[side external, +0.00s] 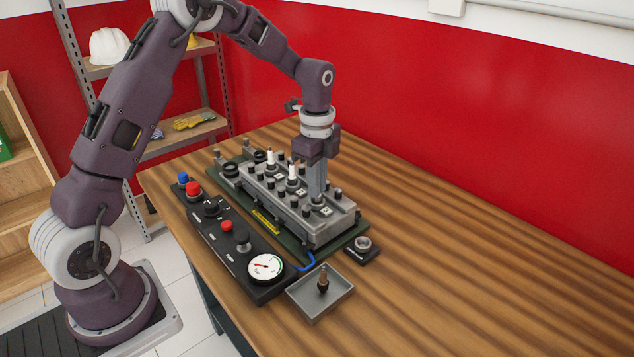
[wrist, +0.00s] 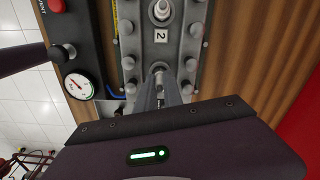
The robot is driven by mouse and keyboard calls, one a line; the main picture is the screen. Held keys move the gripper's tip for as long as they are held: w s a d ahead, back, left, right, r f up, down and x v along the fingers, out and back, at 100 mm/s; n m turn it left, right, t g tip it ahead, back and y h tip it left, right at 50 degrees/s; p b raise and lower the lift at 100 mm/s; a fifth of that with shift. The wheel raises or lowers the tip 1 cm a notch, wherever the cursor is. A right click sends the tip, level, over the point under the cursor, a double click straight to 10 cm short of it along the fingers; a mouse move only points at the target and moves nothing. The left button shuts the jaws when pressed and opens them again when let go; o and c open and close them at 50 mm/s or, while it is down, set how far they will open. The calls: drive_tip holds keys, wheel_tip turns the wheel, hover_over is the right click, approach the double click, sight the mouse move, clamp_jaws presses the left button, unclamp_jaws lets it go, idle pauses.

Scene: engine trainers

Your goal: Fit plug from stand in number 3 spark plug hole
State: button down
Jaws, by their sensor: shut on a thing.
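The grey engine block (side external: 300,208) sits on a green base on the table. My gripper (side external: 317,198) points straight down over the near-right end of the block, beside the number plate nearest that end (side external: 327,211). Its narrow fingers are shut on the spark plug, which they mostly hide. In the wrist view the fingers (wrist: 160,98) reach to the round hole (wrist: 158,68) below the "2" plate (wrist: 160,36). I cannot tell how deep the plug sits. The small black stand (side external: 362,249) at the block's near-right corner looks empty.
Two white-topped plugs (side external: 292,173) stand in the other holes, with black bolt heads around. A grey tray (side external: 338,298) in front holds a brown, dark plug (side external: 323,280). A control panel with gauge (side external: 265,267) lies left of the block. The table to the right is clear.

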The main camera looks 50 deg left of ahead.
drive_tip(key=c, duration=1.4)
unclamp_jaws()
drive_tip(key=shift+o, duration=0.3)
drive_tip(key=o, duration=0.3)
drive_tip(key=shift+o, duration=0.2)
drive_tip(key=shift+r, duration=0.1)
drive_tip(key=shift+r, duration=3.4)
